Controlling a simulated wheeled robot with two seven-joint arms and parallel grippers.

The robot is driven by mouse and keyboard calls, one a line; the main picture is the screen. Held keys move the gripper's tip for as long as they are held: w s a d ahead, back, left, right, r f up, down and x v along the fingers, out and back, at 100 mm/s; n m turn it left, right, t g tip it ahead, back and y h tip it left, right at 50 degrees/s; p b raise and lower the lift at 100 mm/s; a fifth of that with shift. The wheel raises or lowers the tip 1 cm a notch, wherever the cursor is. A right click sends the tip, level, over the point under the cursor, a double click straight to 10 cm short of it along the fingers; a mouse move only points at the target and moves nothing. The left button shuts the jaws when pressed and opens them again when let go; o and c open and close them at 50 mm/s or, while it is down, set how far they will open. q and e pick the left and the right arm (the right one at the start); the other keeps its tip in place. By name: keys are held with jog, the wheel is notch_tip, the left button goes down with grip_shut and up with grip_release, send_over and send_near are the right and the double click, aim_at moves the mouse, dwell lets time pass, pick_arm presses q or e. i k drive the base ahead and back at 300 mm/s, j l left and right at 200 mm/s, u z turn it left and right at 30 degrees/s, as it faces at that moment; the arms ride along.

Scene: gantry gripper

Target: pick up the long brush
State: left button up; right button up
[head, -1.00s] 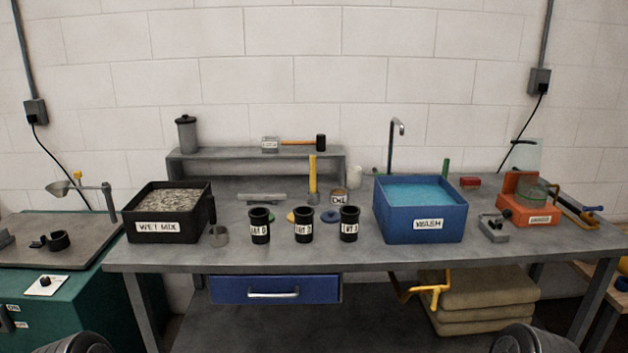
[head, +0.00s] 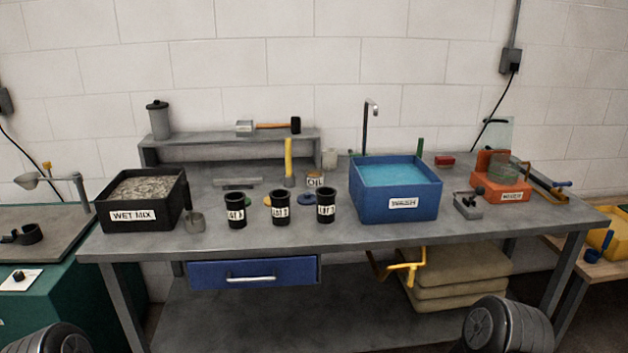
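I cannot tell for certain which thing is the long brush. An upright yellow handle (head: 288,160) stands on a grey foot in the middle of the bench, in front of the low shelf. A thin green upright piece (head: 420,147) shows behind the blue wash tub (head: 400,210), its lower part hidden. A long tool (head: 550,182) with a brown-yellow shaft and a blue end lies at the bench's right end. Neither gripper shows; only dark rounded parts of my arms are at the bottom left and bottom right.
The grey bench (head: 330,236) carries a black wet mix tub (head: 140,216), several black cups in front, and an orange device (head: 500,188) at right. A mallet (head: 275,126) lies on the shelf (head: 230,147). A tap (head: 366,125) rises behind the wash tub.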

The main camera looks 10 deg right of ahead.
aim_at(288, 141)
jog(key=i+l+u, duration=0.1)
jog(key=u, duration=0.35)
jog(key=i+l+u, duration=0.1)
jog(key=u, duration=0.3)
jog(key=i+l+u, duration=0.1)
jog(key=l, duration=0.25)
jog(key=i+l+u, duration=0.2)
jog(key=l, duration=0.5)
jog(key=i+l+u, duration=0.1)
jog(key=l, duration=0.25)
jog(key=i+l+u, duration=0.1)
jog(key=l, duration=0.25)
jog(key=i, duration=0.1)
